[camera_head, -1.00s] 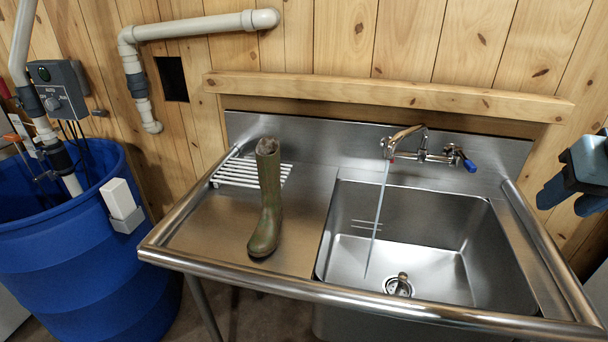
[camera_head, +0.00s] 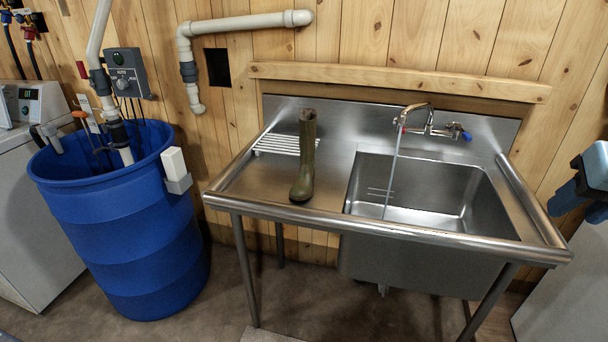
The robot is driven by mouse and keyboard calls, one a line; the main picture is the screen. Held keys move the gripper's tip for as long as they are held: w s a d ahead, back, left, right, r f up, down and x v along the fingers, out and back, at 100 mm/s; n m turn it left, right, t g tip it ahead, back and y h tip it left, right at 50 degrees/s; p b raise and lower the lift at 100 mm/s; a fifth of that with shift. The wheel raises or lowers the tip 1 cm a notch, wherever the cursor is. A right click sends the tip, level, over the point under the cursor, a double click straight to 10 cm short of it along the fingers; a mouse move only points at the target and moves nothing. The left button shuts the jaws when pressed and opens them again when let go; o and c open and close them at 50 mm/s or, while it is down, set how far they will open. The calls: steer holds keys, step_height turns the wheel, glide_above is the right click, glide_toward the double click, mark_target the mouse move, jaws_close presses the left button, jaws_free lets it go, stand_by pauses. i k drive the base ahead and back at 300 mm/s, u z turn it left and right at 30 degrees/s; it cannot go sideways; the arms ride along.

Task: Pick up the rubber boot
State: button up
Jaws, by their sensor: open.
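A green rubber boot (camera_head: 305,160) stands upright on the left drainboard of a stainless steel sink table (camera_head: 262,188). Its toe points toward the front edge and its open top faces up. My gripper is not visible in this view.
The sink basin (camera_head: 415,190) is right of the boot, under a faucet (camera_head: 425,125) with a running stream. A raised metal rim borders the table. A blue barrel (camera_head: 120,225) with pipes stands left; a white machine (camera_head: 30,200) is beyond it. Floor in front looks clear.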

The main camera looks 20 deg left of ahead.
mark_target(302, 189)
steer(key=z, duration=0.1)
steer(key=k, duration=0.25)
steer(key=u, duration=0.3)
steer(key=i, duration=0.15)
steer(key=z, duration=2.5)
steer(key=k, duration=2.05)
steer(key=u, duration=2.15)
